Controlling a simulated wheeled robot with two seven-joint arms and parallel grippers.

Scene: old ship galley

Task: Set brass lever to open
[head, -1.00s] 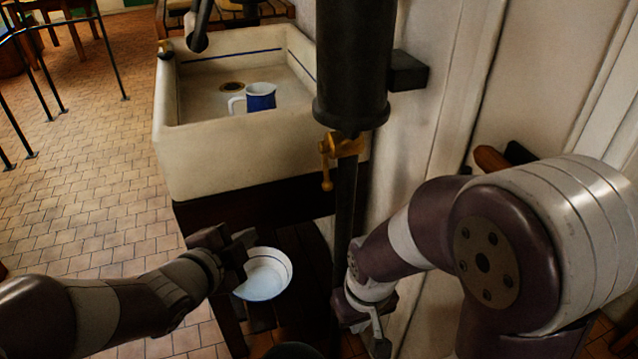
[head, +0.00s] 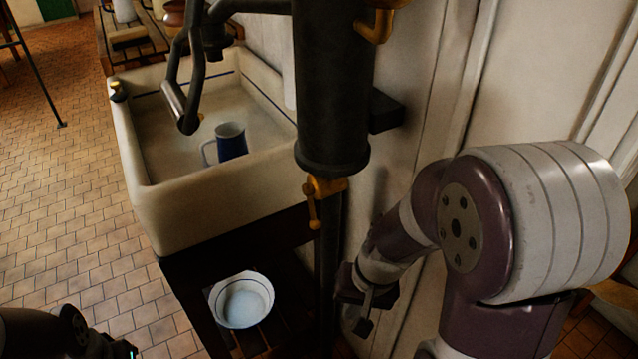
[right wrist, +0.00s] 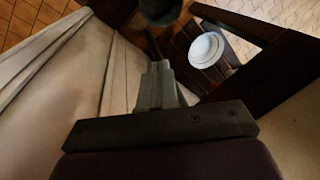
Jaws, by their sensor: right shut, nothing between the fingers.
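The brass lever (head: 313,210) hangs downward from a small brass valve at the foot of the dark pump cylinder (head: 333,90), beside the pipe below it. My right gripper (head: 366,322) is below and to the right of the lever, apart from it, near the pale wall. Its fingers are shut and empty, and they also show in the right wrist view (right wrist: 158,82). The lever is not seen in the right wrist view. My left gripper (head: 118,348) is only partly in view at the bottom left edge, far from the lever; its fingers are not clear.
A white sink (head: 200,205) holding a blue mug (head: 231,142) stands left of the pump. A white bowl (head: 241,300) sits on the slatted shelf below. The dark pump handle (head: 182,105) hangs over the sink. Tiled floor at left is open.

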